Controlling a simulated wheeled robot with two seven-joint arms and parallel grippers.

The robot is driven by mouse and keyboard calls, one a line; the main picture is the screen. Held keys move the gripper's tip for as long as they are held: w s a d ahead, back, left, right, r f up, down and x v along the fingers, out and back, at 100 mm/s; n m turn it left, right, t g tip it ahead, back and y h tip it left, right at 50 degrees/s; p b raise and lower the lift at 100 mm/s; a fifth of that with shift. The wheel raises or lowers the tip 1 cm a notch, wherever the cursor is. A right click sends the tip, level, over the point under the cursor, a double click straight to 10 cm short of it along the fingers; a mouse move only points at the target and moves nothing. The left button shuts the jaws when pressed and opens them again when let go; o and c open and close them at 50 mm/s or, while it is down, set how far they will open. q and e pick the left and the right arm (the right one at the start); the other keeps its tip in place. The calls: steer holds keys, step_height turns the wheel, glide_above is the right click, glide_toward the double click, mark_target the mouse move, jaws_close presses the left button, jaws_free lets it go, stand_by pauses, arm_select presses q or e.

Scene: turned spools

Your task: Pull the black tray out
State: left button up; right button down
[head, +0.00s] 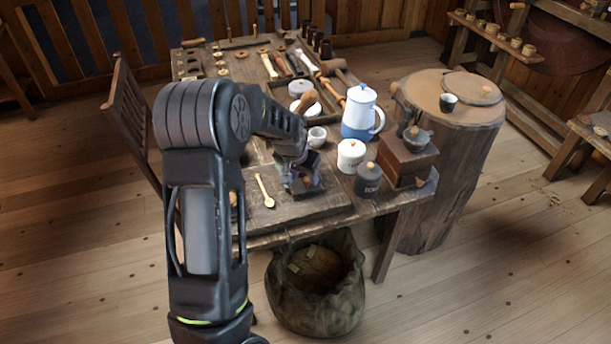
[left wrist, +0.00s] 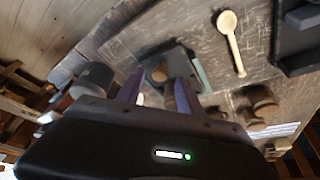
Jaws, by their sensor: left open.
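In the head view a dark tray (head: 316,92) with long wooden-handled tools lies towards the back of the table. In the left wrist view a black, tray-like thing (left wrist: 296,62) shows at the right edge, cut off by the frame; I cannot tell whether it is the black tray. My left gripper (head: 303,186) is low over the near part of the table, right of a wooden spoon (head: 265,190). In the left wrist view its open fingers (left wrist: 158,88) point at a dark square thing (left wrist: 188,66) with a round wooden knob. Contact is unclear. My right gripper is not in view.
A blue-and-white pot (head: 361,113), a white canister (head: 350,157), a dark canister (head: 368,180) and a wooden box (head: 405,162) stand to the right. A white cup (head: 317,137) is behind the gripper. A sack (head: 318,290) stands below the table's front edge.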

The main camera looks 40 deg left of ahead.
arm_select(q)
steer(key=shift+x, duration=0.95)
steer(key=shift+r, duration=0.1)
steer(key=shift+c, duration=0.4)
jaws_close()
